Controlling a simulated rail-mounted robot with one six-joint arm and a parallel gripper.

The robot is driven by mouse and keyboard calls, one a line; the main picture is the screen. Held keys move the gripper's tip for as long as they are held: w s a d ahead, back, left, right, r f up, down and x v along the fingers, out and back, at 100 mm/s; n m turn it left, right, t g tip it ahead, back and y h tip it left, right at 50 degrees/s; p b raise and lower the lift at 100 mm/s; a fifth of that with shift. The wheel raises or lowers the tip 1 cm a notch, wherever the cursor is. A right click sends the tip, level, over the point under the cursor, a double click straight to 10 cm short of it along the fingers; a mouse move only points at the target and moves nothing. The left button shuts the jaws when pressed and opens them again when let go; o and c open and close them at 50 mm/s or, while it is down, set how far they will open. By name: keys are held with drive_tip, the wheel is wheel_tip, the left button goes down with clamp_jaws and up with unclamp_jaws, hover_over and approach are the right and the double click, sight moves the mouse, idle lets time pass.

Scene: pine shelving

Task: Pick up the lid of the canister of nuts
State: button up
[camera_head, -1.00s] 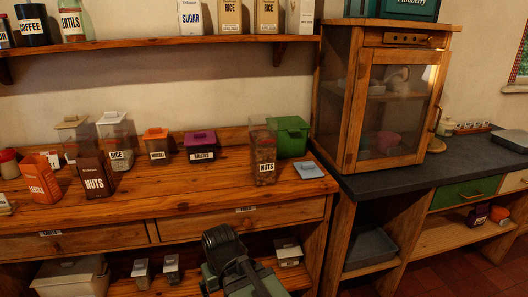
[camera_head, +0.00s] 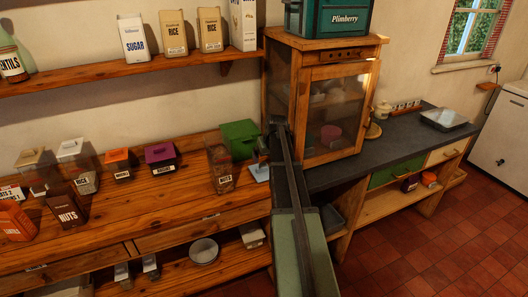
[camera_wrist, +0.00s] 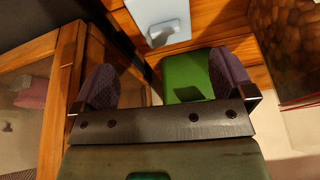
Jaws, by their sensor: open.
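The clear canister of nuts (camera_head: 221,170) stands uncovered near the right end of the wooden counter; its nut-filled side also shows in the wrist view (camera_wrist: 292,45). A pale blue square lid (camera_head: 260,173) with a small raised handle lies flat on the counter just right of it. In the wrist view the lid (camera_wrist: 150,12) is at the top, beyond my fingertips and apart from them. My gripper (camera_wrist: 165,84) is open and empty, its fingers spread. In the head view my arm hides part of the area around the lid.
A green box (camera_head: 240,138) stands behind the lid. The wooden cabinet (camera_head: 322,45) with a mesh door is close on the right. Lidded canisters, including a purple-topped one (camera_head: 160,153), and a brown NUTS packet (camera_head: 68,207) stand farther left.

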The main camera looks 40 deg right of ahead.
sight(262, 168)
drive_tip(key=shift+n+t, duration=0.3)
drive_tip(key=shift+n, duration=0.3)
drive_tip(key=b+x, duration=0.3)
drive_tip(key=x, duration=0.1)
drive_tip(key=w+b+x, duration=0.1)
drive_tip(key=b+x, duration=0.6)
drive_tip(key=x, duration=0.1)
drive_tip(key=shift+w+d+r+b, duration=0.1)
drive_tip(key=shift+w+d+b, duration=0.1)
drive_tip(key=shift+w+b, duration=0.2)
drive_tip(key=shift+s+r, duration=0.1)
drive_tip(key=shift+r, duration=0.2)
drive_tip(key=c, duration=0.6)
